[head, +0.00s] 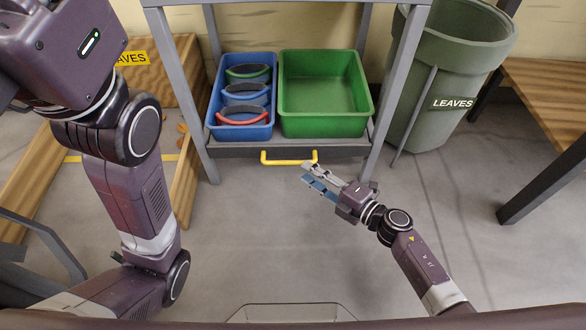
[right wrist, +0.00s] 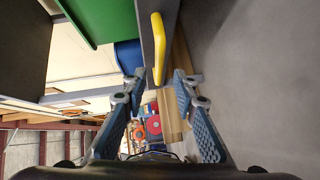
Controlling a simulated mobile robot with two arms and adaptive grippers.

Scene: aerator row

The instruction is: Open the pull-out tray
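The pull-out tray (head: 235,152) is a dark tray low in a grey metal frame. Its front looks about level with the frame's front legs. A yellow bar handle (head: 289,161) sticks out from the middle of its front. My right gripper (head: 306,174) is at the handle's right end, with its fingers apart and nothing held. In the right wrist view the yellow handle (right wrist: 158,45) lies ahead, roughly in line with the gap between the open fingers (right wrist: 158,82). Whether a finger touches it, I cannot tell. My left arm shows at the left, but its gripper is out of view.
A blue bin (head: 215,132) with several handled items and an empty green bin (head: 325,125) stand on the tray. A grey-green "LEAVES" barrel (head: 425,110) is right of the frame, beside a wooden bench (head: 550,90). The floor in front is clear.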

